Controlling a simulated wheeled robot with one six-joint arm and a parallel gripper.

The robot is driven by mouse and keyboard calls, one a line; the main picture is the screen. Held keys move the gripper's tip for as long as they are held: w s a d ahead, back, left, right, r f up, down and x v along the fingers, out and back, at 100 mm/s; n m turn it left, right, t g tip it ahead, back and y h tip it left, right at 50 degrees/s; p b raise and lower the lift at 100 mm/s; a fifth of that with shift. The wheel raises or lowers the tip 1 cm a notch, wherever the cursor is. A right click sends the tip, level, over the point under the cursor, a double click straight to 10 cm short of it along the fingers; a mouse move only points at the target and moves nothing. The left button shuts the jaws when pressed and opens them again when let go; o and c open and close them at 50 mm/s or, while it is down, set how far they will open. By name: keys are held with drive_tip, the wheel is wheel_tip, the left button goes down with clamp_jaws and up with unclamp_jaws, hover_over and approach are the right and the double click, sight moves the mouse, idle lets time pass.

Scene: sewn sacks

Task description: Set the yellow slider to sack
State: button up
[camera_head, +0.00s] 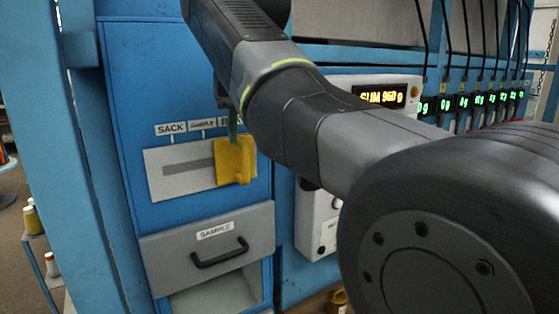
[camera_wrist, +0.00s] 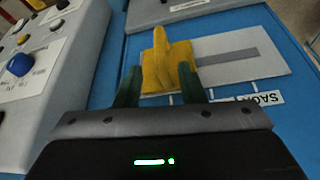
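The yellow slider (camera_head: 235,161) stands at the right end of a slot in a pale plate (camera_head: 157,175) on the blue cabinet, under a third label that my arm partly hides. The SACK label (camera_head: 171,128) is above the left end of the slot. In the wrist view, the slider (camera_wrist: 167,58) is at the left end of the plate (camera_wrist: 270,66), with the SACK label (camera_wrist: 264,98) upside down at right. My gripper (camera_wrist: 159,78) is open, its green fingers spread at either side of the slider's near part; I cannot tell whether they touch it.
Below the plate is a SAMPLE drawer (camera_head: 210,235) with a black handle (camera_head: 220,253). A white control box (camera_head: 315,220) stands right of the slider; a box with buttons (camera_wrist: 45,65) shows in the wrist view. A lit display (camera_head: 385,96) is behind my arm.

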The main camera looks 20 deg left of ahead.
sight(245, 153)
drive_tip(key=x, duration=0.8)
drive_tip(key=shift+w, duration=0.1)
drive_tip(key=shift+c, duration=0.3)
clamp_jaws()
